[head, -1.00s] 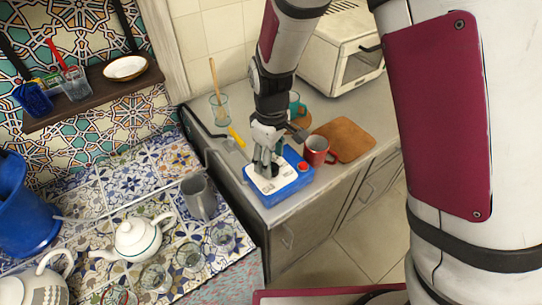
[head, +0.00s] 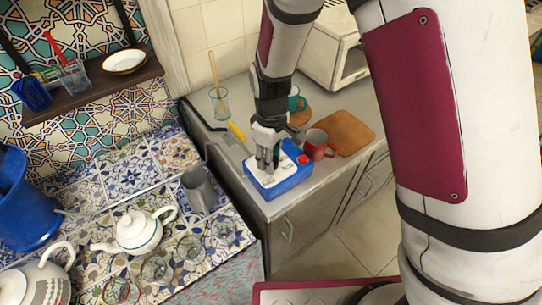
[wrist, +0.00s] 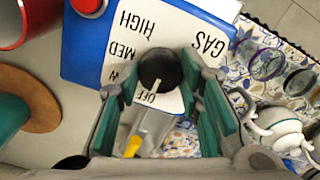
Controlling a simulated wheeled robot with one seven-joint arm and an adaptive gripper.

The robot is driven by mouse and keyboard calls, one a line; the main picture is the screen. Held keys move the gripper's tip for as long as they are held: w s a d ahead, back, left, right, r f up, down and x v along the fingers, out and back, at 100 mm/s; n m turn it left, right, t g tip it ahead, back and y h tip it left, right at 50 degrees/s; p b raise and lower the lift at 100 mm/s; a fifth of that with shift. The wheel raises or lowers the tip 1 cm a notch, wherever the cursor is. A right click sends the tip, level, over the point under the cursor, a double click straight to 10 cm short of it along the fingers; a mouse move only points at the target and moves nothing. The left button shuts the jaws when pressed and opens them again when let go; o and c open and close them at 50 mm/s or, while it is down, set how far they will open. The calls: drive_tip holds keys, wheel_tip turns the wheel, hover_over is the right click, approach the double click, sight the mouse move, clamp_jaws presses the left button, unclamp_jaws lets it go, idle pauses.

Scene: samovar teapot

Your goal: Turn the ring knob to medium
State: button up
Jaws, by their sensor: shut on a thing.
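A blue box (head: 290,183) with a white top panel stands at the counter's front edge. In the wrist view, a round black knob (wrist: 160,66) sits on the box's white panel (wrist: 182,32), among the printed words HIGH, MED, OFF and GAS. The knob's white pointer line points toward OFF. My gripper (head: 268,165) reaches down over the panel. In the wrist view my gripper (wrist: 160,75) has its teal-padded fingers on either side of the knob, shut on it. In the head view the fingers mostly hide the knob.
A red mug (head: 317,145) and a wooden board (head: 345,131) stand close right of the box. A yellow-handled tool (head: 236,131) lies behind it. A grey pitcher (head: 199,188) and a white teapot (head: 139,231) stand on the tiled surface to the left.

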drive_tip(key=m+p, duration=0.1)
drive_tip(key=m, duration=0.3)
drive_tip(key=shift+s, duration=0.1)
drive_tip(key=m+p, duration=0.2)
drive_tip(key=m, duration=0.2)
drive_tip(key=shift+m, duration=0.3)
drive_tip(key=m+p, duration=0.1)
drive_tip(key=m, duration=0.3)
drive_tip(key=shift+m+p, duration=0.85)
drive_tip(key=shift+m, duration=1.65)
drive_tip(key=o, duration=1.2)
drive_tip(key=shift+c, duration=0.2)
